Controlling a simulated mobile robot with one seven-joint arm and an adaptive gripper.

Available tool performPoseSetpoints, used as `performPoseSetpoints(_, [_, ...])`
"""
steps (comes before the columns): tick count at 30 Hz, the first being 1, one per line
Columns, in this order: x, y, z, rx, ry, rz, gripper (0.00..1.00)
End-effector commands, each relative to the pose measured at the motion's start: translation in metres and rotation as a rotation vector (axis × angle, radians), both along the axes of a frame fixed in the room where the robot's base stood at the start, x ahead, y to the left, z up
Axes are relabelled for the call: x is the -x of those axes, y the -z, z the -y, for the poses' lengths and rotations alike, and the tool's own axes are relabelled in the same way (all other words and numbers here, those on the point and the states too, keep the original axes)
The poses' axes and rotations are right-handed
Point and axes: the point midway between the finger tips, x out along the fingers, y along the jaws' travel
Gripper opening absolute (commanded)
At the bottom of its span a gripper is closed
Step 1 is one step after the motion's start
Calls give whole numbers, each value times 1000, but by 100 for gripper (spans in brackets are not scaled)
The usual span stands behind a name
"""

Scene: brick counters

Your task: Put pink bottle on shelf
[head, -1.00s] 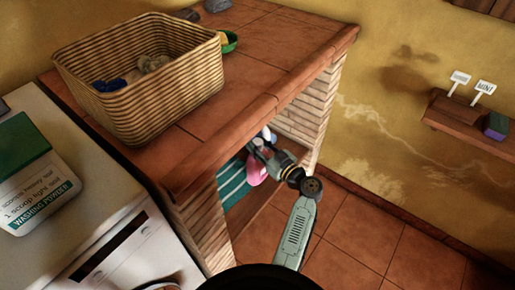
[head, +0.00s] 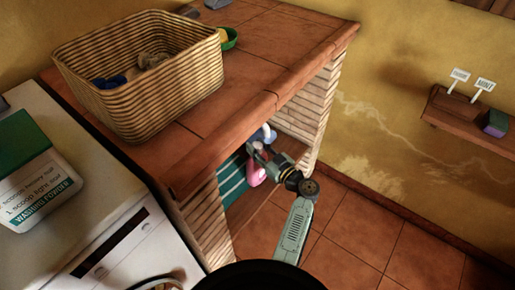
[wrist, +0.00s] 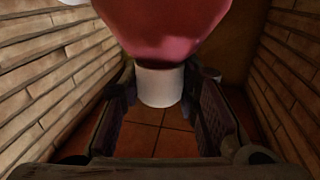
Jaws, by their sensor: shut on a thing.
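The pink bottle (head: 256,176) is in the niche under the tiled counter, partly hidden behind my gripper (head: 258,152). In the wrist view the bottle (wrist: 170,25) fills the top, and its white neck or cap (wrist: 160,86) sits between the two fingers of my gripper (wrist: 163,100). My gripper is shut on that white part. I cannot tell whether the bottle touches a surface. A second wooden shelf (head: 460,120) is on the yellow wall at the right.
Brick side walls (head: 314,120) stand close on both sides of my gripper. A striped green item (head: 232,183) and a bluish-white item (head: 262,134) are in the niche. The wall shelf holds labels and a purple-green box (head: 495,123). A basket (head: 150,90) stands on the counter.

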Motion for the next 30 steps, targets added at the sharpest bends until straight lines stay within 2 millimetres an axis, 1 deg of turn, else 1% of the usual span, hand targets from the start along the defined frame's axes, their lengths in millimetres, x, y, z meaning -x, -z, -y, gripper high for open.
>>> performPoseSetpoints(13, [1, 13, 0, 6, 1, -7, 0])
performPoseSetpoints(17, [1, 14, 0, 7, 1, -9, 0])
performPoseSetpoints(18, [2, 17, 0, 8, 1, -13, 32])
performPoseSetpoints(26, [2, 14, 0, 5, 1, -10, 49])
performPoseSetpoints(30, [1, 12, 0, 4, 1, -7, 49])
